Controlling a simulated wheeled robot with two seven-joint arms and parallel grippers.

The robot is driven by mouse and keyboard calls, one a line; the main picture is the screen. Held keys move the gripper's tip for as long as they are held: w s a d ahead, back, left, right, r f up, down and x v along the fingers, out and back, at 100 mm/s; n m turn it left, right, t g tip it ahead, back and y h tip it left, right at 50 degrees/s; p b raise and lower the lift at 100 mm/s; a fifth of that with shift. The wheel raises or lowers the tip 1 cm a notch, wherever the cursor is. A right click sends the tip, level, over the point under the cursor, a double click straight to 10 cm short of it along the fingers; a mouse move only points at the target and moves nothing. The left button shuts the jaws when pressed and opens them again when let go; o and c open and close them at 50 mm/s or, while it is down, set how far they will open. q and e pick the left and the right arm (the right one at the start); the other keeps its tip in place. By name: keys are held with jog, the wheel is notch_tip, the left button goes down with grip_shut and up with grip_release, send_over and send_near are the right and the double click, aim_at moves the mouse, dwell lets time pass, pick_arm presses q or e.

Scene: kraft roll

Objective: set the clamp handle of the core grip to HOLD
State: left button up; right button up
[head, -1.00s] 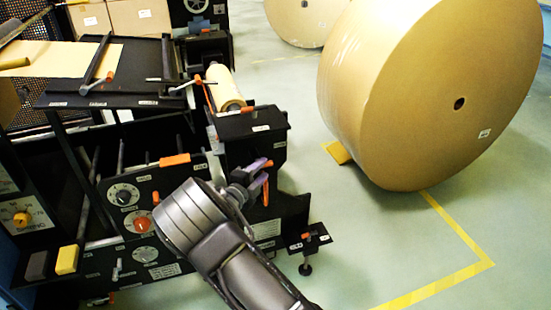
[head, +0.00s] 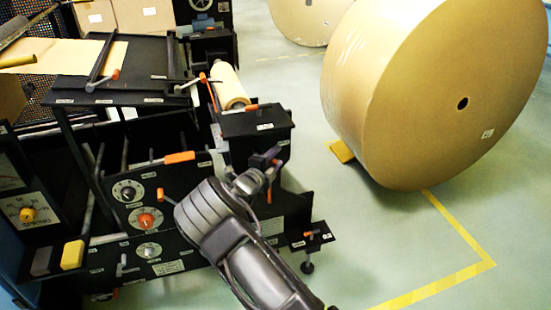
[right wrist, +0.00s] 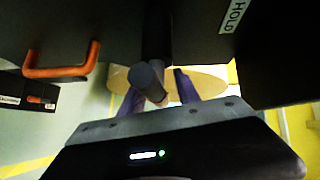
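My right gripper (head: 268,162) is at the front face of the black unit on the machine's right side. In the right wrist view its two purple fingers (right wrist: 158,97) stand apart. A dark round bar (right wrist: 145,78), which looks like the clamp handle, lies between them, with a visible gap to the right finger. I cannot tell whether it touches the left finger. A white HOLD label (right wrist: 232,16) is on the black panel, up and right of the bar. An orange pull handle (right wrist: 62,72) is to the left. My left gripper is not in view.
The machine's front panel (head: 135,195) carries several knobs left of my right arm. A small black bracket (head: 311,238) stands out to the right of it. A large kraft roll (head: 400,100) stands on the floor at the right. The floor between is open.

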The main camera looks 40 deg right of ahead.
jog(key=shift+c, duration=0.3)
grip_shut()
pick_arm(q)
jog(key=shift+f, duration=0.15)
